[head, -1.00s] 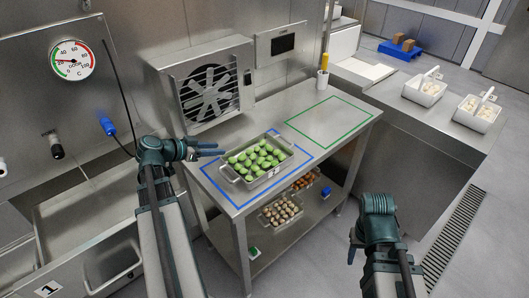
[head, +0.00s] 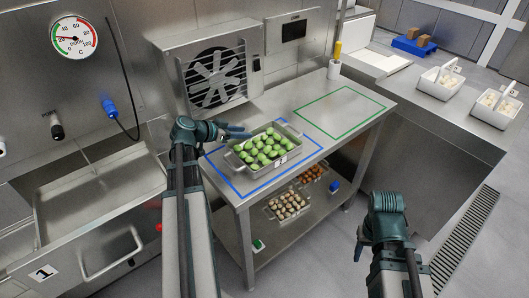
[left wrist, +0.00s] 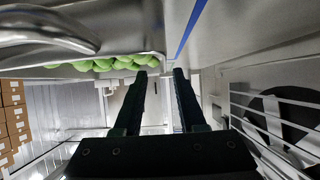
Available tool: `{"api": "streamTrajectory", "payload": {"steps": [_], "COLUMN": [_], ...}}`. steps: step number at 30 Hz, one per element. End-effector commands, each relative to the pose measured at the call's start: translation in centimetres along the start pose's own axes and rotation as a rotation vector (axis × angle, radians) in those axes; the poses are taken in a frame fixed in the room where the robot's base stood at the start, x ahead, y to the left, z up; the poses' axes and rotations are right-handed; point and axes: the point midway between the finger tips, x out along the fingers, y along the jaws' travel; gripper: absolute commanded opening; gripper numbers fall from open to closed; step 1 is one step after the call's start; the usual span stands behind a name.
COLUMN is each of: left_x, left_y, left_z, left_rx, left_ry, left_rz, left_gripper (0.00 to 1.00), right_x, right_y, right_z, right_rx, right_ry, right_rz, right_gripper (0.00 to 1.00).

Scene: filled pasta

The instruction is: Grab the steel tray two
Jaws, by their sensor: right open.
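The steel tray (head: 245,169) with the number label 2, filled with green pasta (head: 263,148), sits on the steel table inside the blue outline. It has a handle at each end. In the left wrist view the tray's rim and a handle (left wrist: 45,32) show at the top left. My left gripper (head: 240,131) is at the tray's far left side, above the table. Its two fingers (left wrist: 160,74) are apart with nothing between them. My right gripper (head: 360,243) is open and empty, low at the right, away from the table.
A green outline (head: 345,110) marks free table space to the right. Trays of brown (head: 287,203) and orange pieces stand on the lower shelf. A fan unit (head: 213,77) stands behind the left gripper. White baskets (head: 440,83) are on the right counter.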

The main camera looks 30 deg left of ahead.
Motion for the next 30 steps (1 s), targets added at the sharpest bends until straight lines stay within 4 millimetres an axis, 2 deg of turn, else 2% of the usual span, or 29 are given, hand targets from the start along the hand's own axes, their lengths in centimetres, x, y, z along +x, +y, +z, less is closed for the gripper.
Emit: {"api": "streamTrajectory", "payload": {"steps": [8, 14, 18, 25, 30], "left_x": [1.0, 3.7, 5.2, 5.2, 5.2], "left_y": [-0.2, -1.0, -0.8, -0.7, -0.7], "left_z": [0.4, 1.3, 0.9, 0.8, 0.8], "left_rx": [0.001, 0.000, 0.001, 0.000, 0.000], "left_ry": [0.000, 0.000, 0.000, 0.000, 0.000], "left_rz": [0.002, 0.001, 0.001, 0.000, 0.000], "left_gripper": [0.40, 0.40, 0.40, 0.40, 0.09], "right_x": [0.8, 2.9, 3.3, 3.1, 3.1], "right_y": [-0.1, -0.3, -0.3, -0.3, -0.3], "right_z": [0.0, -0.2, -0.2, -0.2, -0.2], "right_rx": [0.000, 0.000, 0.000, 0.000, 0.000], "right_ry": [0.000, 0.000, 0.000, 0.000, 0.000], "right_rz": [0.000, 0.000, 0.000, 0.000, 0.000], "right_gripper": [0.50, 0.50, 0.50, 0.50, 0.50]}}
